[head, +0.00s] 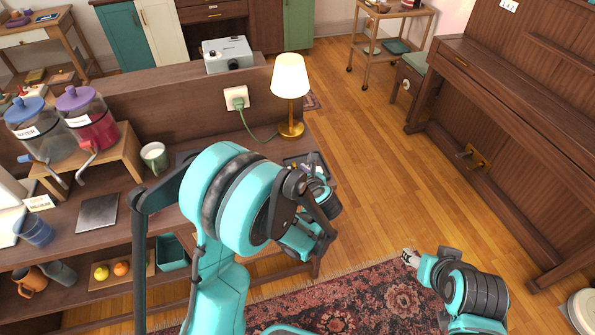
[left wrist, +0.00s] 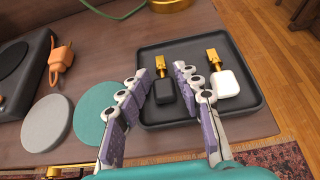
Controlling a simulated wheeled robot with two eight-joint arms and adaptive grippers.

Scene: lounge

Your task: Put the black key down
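The black key (left wrist: 165,91), a dark block with a gold shaft, lies in the left part of a dark tray (left wrist: 161,125) in the left wrist view. A white key (left wrist: 224,84) with a gold shaft lies to its right in the same tray. My left gripper (left wrist: 161,72) is open, with its fingers spread on either side of the black key and gaps between. In the head view my left gripper (head: 315,178) is over the sideboard's right end, and the arm hides most of the tray. My right gripper (head: 408,258) is low at the right, away from the sideboard.
The sideboard (head: 70,245) also carries a lamp (head: 290,85), a mug (head: 154,157) and drink jars on a stand. Round coasters (left wrist: 46,122) and an orange plug (left wrist: 60,62) lie left of the tray. Open floor (head: 375,180) and a piano (head: 510,130) are to the right.

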